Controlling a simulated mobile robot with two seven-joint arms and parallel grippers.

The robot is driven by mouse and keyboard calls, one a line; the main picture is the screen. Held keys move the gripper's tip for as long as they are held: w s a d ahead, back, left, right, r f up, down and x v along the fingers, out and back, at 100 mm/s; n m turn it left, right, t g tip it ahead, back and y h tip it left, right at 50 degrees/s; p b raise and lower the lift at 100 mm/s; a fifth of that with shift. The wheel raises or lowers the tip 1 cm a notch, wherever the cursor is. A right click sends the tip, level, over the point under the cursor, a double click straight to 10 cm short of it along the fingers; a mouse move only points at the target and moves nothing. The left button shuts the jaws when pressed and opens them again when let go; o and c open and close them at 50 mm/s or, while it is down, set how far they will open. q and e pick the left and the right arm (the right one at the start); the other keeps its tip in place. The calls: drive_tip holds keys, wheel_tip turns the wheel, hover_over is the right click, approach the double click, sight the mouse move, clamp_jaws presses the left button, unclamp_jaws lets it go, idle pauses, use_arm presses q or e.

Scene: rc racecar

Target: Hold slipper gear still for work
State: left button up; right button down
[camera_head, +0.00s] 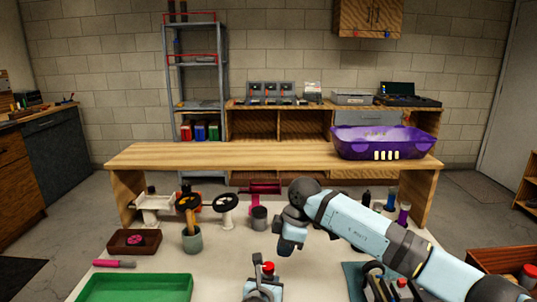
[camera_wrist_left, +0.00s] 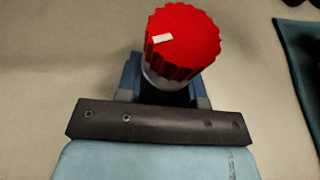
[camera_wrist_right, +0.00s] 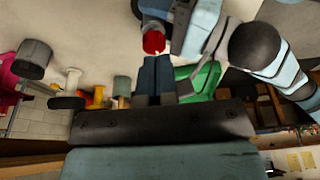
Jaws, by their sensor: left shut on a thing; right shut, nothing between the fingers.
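A red ribbed round piece with a white mark (camera_wrist_left: 183,38) stands between the fingers of my left gripper (camera_wrist_left: 168,88), which is shut on its pale lower part. The same red piece shows small in the head view (camera_head: 268,267), above the light table. I cannot tell for sure whether it is the slipper gear. A pink toothed gear (camera_head: 136,239) lies in a brown tray at the left. My right gripper (camera_head: 285,247) points down above and behind the red piece, shut and empty. In the right wrist view, the red piece (camera_wrist_right: 153,42) shows beyond my right fingertips (camera_wrist_right: 155,80), apparently apart.
A green tray (camera_head: 135,290) lies at the front left, near a pink-handled tool (camera_head: 115,264). A dark mat (camera_head: 356,280) lies at right. A purple bin (camera_head: 345,148) sits on the rear bench.

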sight(268, 268)
use_arm(q)
drive_tip(key=shift+s+a+f, duration=0.15)
drive_tip(key=shift+f, duration=0.3)
drive_tip(key=shift+s, duration=0.1)
use_arm(e)
wheel_tip(268, 268, down, 6)
drive_tip(key=w, duration=0.1)
drive_tip(key=shift+w+a, duration=0.15)
drive_tip(key=shift+a, duration=0.1)
drive_tip(key=shift+f, duration=0.2)
idle(0.4)
